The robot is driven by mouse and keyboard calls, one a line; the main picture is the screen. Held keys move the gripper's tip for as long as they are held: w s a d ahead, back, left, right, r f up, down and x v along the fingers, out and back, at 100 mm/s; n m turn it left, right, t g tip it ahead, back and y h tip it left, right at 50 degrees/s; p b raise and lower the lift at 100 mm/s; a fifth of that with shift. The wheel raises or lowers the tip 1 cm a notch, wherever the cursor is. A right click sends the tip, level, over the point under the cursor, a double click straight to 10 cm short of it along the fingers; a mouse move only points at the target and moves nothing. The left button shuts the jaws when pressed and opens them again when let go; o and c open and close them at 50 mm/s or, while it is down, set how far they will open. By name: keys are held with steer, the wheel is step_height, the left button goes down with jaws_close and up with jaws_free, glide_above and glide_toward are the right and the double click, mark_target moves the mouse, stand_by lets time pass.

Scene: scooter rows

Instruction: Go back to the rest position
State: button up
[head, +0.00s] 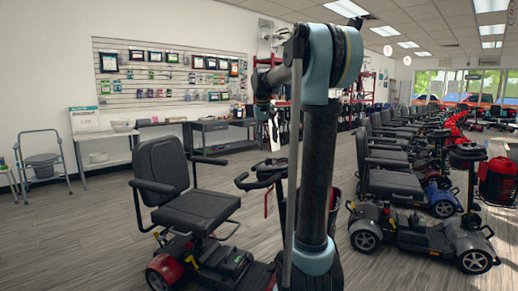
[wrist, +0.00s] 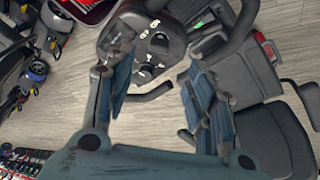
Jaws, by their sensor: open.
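My gripper shows large in the wrist view (wrist: 160,95), with its two fingers apart and nothing between them. Beyond the fingers lie a scooter's dark control console (wrist: 152,45) and handlebar, seen from above. In the head view my arm rises in the middle of the picture and bends over to the left. My gripper (head: 272,130) hangs at the arm's far end, small and partly hidden behind the arm. A red and black scooter (head: 195,205) with a black seat stands left of my arm. Part of its front is hidden behind the arm.
A row of scooters (head: 395,180) stands close on the right. Bare wood floor (head: 75,235) lies at the front left.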

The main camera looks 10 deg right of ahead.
steer(key=s+d+f, duration=0.1)
steer(key=s+f, duration=0.4)
steer(key=s, duration=0.6)
steer(key=s+d+f, duration=0.1)
steer(key=s+f, duration=0.5)
steer(key=s, duration=0.5)
steer(key=s+f+y, duration=0.1)
steer(key=s+f, duration=1.7)
steer(key=shift+s+a, duration=0.2)
steer(key=shift+a, duration=0.2)
steer(key=shift+w+f, duration=0.2)
steer(key=shift+w, duration=0.25)
